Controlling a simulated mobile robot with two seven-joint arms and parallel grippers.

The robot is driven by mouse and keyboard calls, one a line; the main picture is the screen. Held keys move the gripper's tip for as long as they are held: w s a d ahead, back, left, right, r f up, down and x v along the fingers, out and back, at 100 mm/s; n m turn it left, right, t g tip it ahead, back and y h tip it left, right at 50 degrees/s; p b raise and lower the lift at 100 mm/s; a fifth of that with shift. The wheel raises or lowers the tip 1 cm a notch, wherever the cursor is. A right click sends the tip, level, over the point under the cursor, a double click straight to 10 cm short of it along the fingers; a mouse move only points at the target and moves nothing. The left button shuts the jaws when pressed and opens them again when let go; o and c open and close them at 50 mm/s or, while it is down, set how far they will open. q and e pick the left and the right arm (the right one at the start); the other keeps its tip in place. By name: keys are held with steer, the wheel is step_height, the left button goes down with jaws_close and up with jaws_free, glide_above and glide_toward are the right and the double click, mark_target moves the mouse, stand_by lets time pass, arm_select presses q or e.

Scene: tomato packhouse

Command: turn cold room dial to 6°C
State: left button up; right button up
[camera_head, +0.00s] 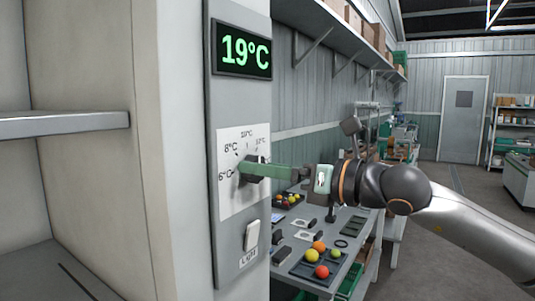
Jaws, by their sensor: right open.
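The cold room dial (246,178) is a dark knob on a white scale plate (231,197) on the grey wall panel. Printed marks around it read 6°C at the left, 8°C at the upper left, and 10°C and 12°C above. The green display (243,50) over it reads 19°C. My right gripper (258,168) reaches in from the right with its green fingers at the dial, overlapping it in view. The jaws are open. The fingers partly hide the knob, so I cannot tell where it points or whether they touch it. My left gripper is not in view.
A white light switch (252,235) sits below the dial. A workbench (345,250) with trays of coloured balls lies behind and below my right arm. The aisle floor at the right is clear.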

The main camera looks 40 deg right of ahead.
steer(key=shift+a, duration=0.1)
steer(key=shift+c, duration=0.4)
steer(key=c, duration=1.3)
steer(key=shift+n, duration=0.3)
steer(key=shift+a+f+n+b, duration=0.1)
steer(key=shift+n+b, duration=0.35)
steer(key=shift+n, duration=3.85)
steer(key=shift+a+f+n+b, duration=0.1)
steer(key=shift+n+b, duration=0.35)
steer(key=shift+n, duration=3.85)
